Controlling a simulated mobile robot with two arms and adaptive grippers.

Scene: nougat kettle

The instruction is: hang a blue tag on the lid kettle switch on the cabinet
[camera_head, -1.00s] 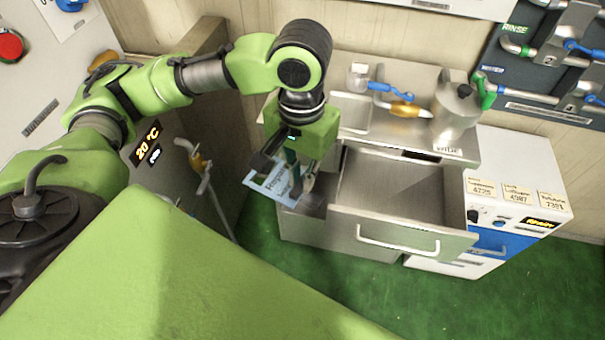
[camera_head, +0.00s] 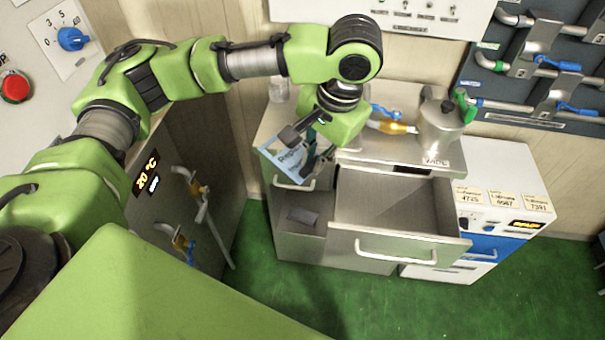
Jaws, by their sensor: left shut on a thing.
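My left gripper (camera_head: 312,150) is shut on a light blue tag (camera_head: 284,158) with dark print and holds it tilted above the left part of the metal cabinet (camera_head: 350,262). The fingertips are partly hidden by the gripper body and the tag. A steel kettle-like pot (camera_head: 440,122) with a dark lid knob stands on the cabinet top at the right. I cannot tell which switch is the lid kettle switch. A white panel (camera_head: 425,16) with several small switches is on the wall behind. My right gripper is not in view.
An open, empty-looking drawer (camera_head: 398,250) sticks out below the counter. A yellow-and-blue valve (camera_head: 392,127) lies between gripper and pot. A dark flat piece (camera_head: 302,216) is in the lower left compartment. A red button (camera_head: 15,87) and blue knob (camera_head: 72,38) are at far left.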

